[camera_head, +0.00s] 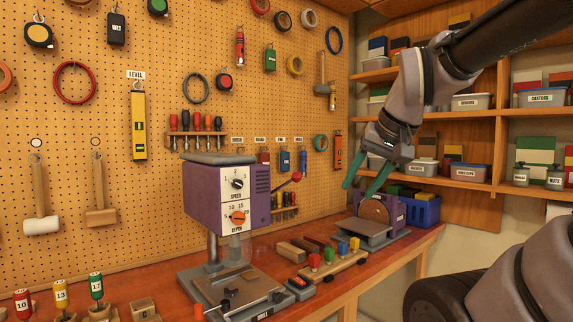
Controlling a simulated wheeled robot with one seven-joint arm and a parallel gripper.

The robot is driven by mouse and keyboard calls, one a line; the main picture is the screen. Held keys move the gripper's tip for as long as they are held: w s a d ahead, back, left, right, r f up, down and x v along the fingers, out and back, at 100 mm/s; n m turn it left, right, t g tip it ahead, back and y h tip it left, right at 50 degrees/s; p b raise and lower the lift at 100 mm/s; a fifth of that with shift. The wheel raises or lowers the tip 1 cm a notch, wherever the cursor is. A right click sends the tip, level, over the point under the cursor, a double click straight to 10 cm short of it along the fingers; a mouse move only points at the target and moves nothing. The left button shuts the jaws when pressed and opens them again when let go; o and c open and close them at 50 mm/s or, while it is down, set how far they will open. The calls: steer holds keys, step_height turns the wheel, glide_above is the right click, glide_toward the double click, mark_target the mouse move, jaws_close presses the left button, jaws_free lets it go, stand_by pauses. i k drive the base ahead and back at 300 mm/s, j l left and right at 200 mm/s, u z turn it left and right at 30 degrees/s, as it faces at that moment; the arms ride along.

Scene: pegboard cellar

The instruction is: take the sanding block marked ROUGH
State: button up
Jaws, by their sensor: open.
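I can read no ROUGH mark in this view. Several small block-like pieces lie on the bench, among them a brown block (293,252) and a dark one (319,242); I cannot tell whether one is the sanding block. My gripper (361,189) is open and empty, with green fingers pointing down. It appears in front of the shelves, above the purple disc machine (391,209) in the picture, and up and right of the blocks.
A purple drill press (214,196) stands mid-bench. A wooden rack with coloured pegs (334,265) is near the bench's front edge. A blue bin (426,211) stands at the far right end. Tools hang on the pegboard (110,205), including a yellow level (138,126).

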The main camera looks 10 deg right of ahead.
mark_target(264, 158)
steer(key=i+l+u, duration=0.4)
steer(key=i+l, duration=0.5)
